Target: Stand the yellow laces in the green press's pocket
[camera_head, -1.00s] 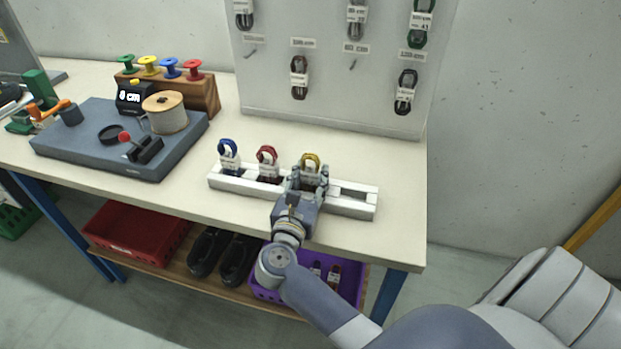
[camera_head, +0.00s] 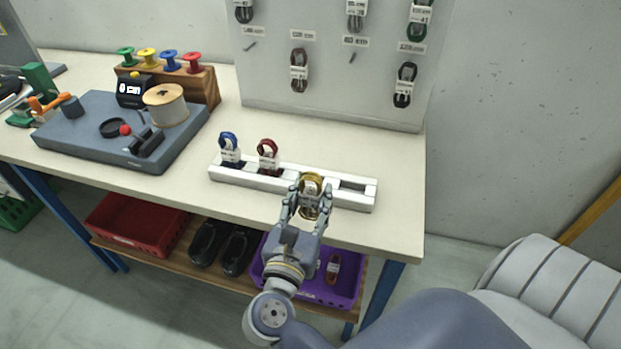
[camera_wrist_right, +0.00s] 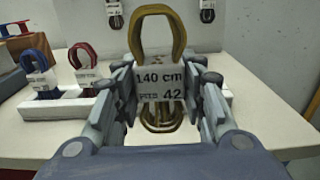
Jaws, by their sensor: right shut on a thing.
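The yellow laces (camera_head: 312,181) are a looped bundle with a white label, which reads "140 cm" and "42" in the right wrist view (camera_wrist_right: 158,82). My right gripper (camera_head: 308,199) is shut on the bundle at its label. It holds the laces upright, in front of the white rack, with loops showing above and below the fingers. A green device with an orange handle (camera_head: 38,82) stands at the far left of the table and may be the green press. Its pocket cannot be made out. My left gripper is not in view.
Blue laces (camera_head: 229,148) and red laces (camera_head: 267,154) stand in the white rack (camera_head: 357,203). A grey board (camera_head: 80,145) with a spool (camera_head: 166,105) lies between rack and green device. A pegboard (camera_head: 325,85) with hanging laces rises behind. The table front is clear.

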